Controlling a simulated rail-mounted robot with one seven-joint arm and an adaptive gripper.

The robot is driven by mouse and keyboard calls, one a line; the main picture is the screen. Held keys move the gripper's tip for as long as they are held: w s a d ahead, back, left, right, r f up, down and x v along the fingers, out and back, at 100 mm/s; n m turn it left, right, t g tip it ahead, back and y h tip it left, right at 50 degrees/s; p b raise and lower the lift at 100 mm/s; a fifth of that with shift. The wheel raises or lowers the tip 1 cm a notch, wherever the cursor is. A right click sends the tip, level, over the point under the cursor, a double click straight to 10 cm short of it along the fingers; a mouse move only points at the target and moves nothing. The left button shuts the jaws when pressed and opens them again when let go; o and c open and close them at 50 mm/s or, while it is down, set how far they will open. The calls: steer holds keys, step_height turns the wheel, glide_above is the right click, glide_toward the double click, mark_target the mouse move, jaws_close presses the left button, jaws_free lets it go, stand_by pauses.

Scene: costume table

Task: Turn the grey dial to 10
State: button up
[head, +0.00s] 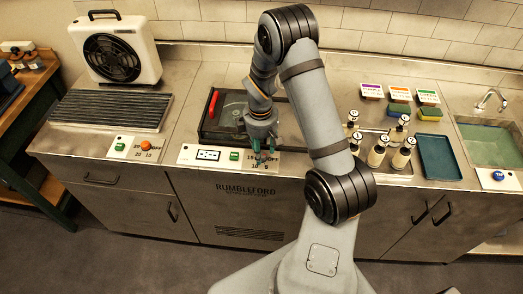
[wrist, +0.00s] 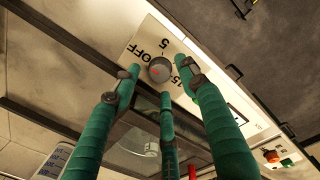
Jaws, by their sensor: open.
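The grey dial (wrist: 161,66) with a red mark sits on a pale label plate (wrist: 147,36) in the wrist view. OFF, 5 and 15 show around it; the 10 is not visible there. The red mark lies on the dial's left side, nearest OFF. My gripper (wrist: 159,77) is open, its green fingers spread around the dial; I cannot tell whether they touch it. In the head view my gripper (head: 258,155) is at the counter's front panel and hides the dial, with 15, OFF, 10 and 5 partly showing on the plate (head: 275,160).
A similar panel with an orange knob (head: 146,145) and a green switch is to the left. A green switch (head: 235,155) and a socket are left of my gripper. A glass-lidded basin (head: 215,125) lies behind it. Bottles (head: 376,155) and a blue tray (head: 438,157) stand right.

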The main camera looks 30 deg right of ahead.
steer(key=shift+f, duration=0.85)
steer(key=shift+c, duration=1.4)
steer(key=c, duration=0.7)
jaws_close()
